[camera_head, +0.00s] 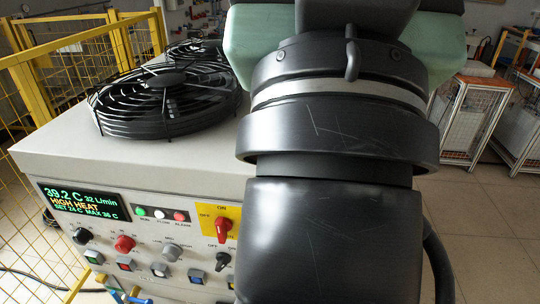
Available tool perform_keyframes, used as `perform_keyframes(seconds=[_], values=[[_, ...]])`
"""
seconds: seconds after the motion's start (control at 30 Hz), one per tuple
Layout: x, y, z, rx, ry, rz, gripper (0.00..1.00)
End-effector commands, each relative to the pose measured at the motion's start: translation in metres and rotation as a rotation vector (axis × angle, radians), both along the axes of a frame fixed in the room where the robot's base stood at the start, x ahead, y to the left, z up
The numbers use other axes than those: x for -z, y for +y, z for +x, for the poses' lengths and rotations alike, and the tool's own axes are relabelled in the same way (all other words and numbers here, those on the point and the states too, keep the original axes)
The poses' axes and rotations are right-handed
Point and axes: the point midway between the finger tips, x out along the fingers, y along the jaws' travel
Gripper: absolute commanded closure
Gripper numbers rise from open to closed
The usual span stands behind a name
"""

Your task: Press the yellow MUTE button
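The heater's grey control panel (140,235) faces me at the lower left. I cannot make out a yellow MUTE button; the panel's right part is hidden behind my dark arm. My gripper is not in view; only thick arm links show, running down the middle and out of the bottom edge.
The display (82,201) reads 39.2 C and HIGH HEAT. A red rotary switch (223,228) sits on a yellow plate, with several knobs nearby. Black fan guards (165,95) top the cabinet. Yellow fencing (30,110) stands left. Open floor (480,230) lies right.

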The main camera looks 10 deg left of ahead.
Motion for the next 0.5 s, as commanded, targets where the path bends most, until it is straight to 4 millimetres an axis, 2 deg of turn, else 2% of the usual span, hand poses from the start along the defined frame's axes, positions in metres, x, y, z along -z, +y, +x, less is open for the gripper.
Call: perform_keyframes(seconds=[0.1, 0.17, 0.4, 0.5], values=[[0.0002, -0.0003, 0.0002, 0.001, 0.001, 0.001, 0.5], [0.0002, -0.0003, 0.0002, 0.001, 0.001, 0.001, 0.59], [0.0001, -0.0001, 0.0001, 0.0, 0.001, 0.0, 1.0], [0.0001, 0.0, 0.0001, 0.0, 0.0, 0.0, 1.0]])
